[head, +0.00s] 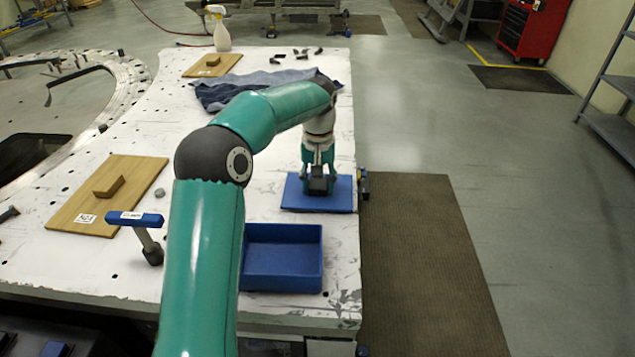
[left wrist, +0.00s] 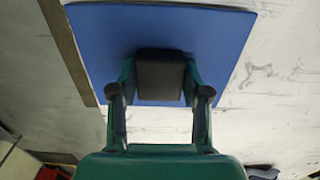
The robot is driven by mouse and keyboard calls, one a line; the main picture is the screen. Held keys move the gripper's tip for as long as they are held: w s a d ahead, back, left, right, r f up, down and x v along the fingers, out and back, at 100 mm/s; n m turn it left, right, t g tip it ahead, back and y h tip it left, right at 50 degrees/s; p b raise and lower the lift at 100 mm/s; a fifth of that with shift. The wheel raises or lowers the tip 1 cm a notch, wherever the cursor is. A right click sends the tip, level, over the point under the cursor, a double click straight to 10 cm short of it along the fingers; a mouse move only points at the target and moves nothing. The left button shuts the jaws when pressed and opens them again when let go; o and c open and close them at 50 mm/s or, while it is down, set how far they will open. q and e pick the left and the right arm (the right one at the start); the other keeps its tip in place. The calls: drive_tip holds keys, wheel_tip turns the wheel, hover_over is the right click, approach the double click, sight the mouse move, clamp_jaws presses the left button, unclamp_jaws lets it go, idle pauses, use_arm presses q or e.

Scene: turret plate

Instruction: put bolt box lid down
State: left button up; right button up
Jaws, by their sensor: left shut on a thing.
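The bolt box lid (head: 340,197) is a flat blue plate with a dark block-shaped handle. It is at the table's right edge, behind the open blue bolt box (head: 283,258). My left gripper (head: 318,185) points down over the lid and is shut on its handle. In the left wrist view the lid (left wrist: 215,40) lies flat beyond my fingers, with the dark handle (left wrist: 160,75) between them. I cannot tell whether the lid touches the table or is just above it. The box looks empty, and my left arm hides part of its left side. My right gripper is not in view.
A wooden board with a handle (head: 130,192) and a blue-topped T-handled tool (head: 135,219) are on the left. A dark cloth (head: 225,92), small black parts (head: 300,52), another wooden board (head: 212,65) and a spray bottle (head: 220,30) are farther back. The table drops off to the right.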

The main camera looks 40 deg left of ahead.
sight(317, 183)
use_arm(q)
drive_tip(key=o, duration=1.2)
wheel_tip(317, 183, up, 12)
drive_tip(key=p, duration=0.2)
drive_tip(key=shift+s+a, duration=0.1)
